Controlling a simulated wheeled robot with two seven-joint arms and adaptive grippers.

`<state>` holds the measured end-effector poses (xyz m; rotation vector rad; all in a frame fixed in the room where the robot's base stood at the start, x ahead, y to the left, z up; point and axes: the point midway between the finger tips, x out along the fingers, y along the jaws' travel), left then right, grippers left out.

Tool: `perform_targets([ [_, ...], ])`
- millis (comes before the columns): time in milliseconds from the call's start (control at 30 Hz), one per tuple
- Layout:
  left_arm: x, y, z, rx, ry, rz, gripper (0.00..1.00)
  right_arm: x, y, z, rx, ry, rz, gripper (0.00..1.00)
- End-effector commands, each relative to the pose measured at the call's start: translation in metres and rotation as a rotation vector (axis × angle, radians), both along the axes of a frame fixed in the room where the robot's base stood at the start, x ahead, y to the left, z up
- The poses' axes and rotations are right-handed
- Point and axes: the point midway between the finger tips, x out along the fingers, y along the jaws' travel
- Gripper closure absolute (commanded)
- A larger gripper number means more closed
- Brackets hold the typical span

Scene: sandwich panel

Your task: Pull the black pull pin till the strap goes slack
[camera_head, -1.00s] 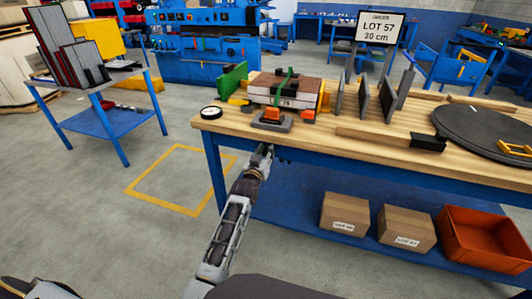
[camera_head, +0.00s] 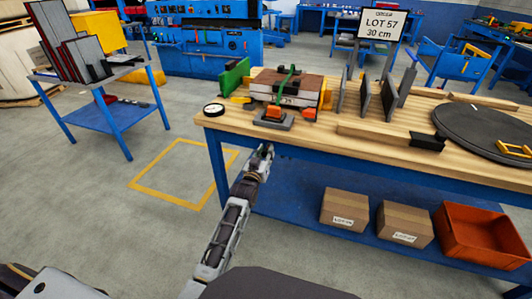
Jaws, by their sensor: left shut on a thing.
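My left gripper (camera_head: 267,151) is at the table's front edge, just below and in front of a buckle (camera_head: 273,116) with orange parts on a dark base. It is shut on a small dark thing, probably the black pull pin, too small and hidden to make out. A green strap (camera_head: 291,72) runs over the stacked panels (camera_head: 305,83), brown on top and pale below, behind the buckle. I cannot tell whether the strap is tight or slack. My right gripper is not in view.
The wooden tabletop (camera_head: 350,146) carries a round gauge (camera_head: 213,109) at its left corner, upright dark plates (camera_head: 368,98), a black block (camera_head: 427,142) and a large dark disc (camera_head: 477,128). Boxes (camera_head: 345,210) and an orange bin (camera_head: 482,236) are underneath.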

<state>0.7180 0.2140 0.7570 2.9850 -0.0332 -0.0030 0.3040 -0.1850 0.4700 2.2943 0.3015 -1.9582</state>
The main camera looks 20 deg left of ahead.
Motion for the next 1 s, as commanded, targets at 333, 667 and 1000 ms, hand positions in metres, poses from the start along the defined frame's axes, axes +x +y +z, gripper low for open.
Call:
perform_targets([
  [333,0.0,0.0,-0.001,0.0,0.001,0.0,0.5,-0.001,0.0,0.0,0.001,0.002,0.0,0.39],
  [667,-0.002,0.0,-0.001,0.0,0.001,0.0,0.5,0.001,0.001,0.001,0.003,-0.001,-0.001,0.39],
  [1000,-0.02,0.0,-0.001,0.0,0.002,0.0,0.5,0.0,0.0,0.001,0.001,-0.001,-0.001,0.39],
])
